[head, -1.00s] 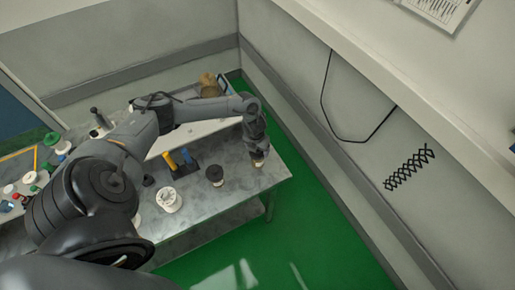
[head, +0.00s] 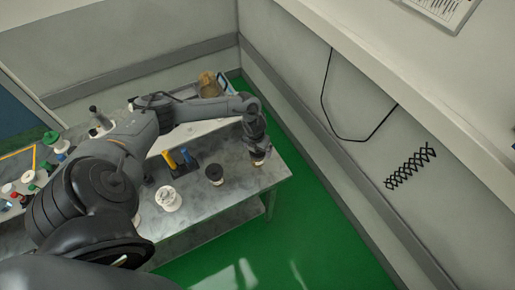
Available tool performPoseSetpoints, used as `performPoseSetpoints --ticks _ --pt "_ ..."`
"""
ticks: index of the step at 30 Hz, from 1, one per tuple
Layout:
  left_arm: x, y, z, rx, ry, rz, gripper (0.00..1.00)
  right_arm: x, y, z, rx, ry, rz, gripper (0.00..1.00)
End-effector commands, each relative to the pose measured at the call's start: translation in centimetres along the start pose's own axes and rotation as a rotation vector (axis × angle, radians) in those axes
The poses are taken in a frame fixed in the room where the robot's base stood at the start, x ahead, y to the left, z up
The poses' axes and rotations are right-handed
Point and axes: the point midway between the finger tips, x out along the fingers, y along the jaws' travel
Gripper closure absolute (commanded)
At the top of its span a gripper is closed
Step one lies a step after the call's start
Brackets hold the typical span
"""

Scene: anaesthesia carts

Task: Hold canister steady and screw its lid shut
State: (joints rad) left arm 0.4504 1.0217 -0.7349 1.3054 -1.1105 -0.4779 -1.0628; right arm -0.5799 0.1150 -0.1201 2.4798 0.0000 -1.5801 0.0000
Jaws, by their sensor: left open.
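My left gripper (head: 257,151) points down at the right end of the metal table. It is open, with its fingertips at a small pale canister-like object (head: 258,162). The gripper hides the top of this object, and I cannot tell whether the fingers touch it. A small jar with a dark top and pale lower rim (head: 214,174) stands upright to the left of the gripper. A white, round, ridged object (head: 168,198) stands further left, near the front edge. I cannot tell which of these is the lid. My right gripper is not in view.
The metal table (head: 232,198) has bare room around the jar. A dark holder with yellow and blue items (head: 184,160) stands behind. Several small bottles and caps crowd the left end, partly behind my arm. A grey wall rises behind and right; green floor (head: 310,225) lies beyond the table edge.

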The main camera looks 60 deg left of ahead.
Motion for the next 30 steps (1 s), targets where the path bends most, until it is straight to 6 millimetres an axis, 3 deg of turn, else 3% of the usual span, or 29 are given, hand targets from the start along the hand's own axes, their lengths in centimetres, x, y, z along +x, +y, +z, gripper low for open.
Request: performPoseSetpoints --ticks 8,21,30 --pt "-2.3 0.0 0.1 0.003 -0.002 0.0 0.0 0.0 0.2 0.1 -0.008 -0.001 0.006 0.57" --pt "-9.3 0.0 0.1 0.001 -0.003 -0.001 0.0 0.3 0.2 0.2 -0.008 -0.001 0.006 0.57" --pt "-10.8 0.0 0.0 0.0 0.0 0.0 0.0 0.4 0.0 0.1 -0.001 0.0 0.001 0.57"
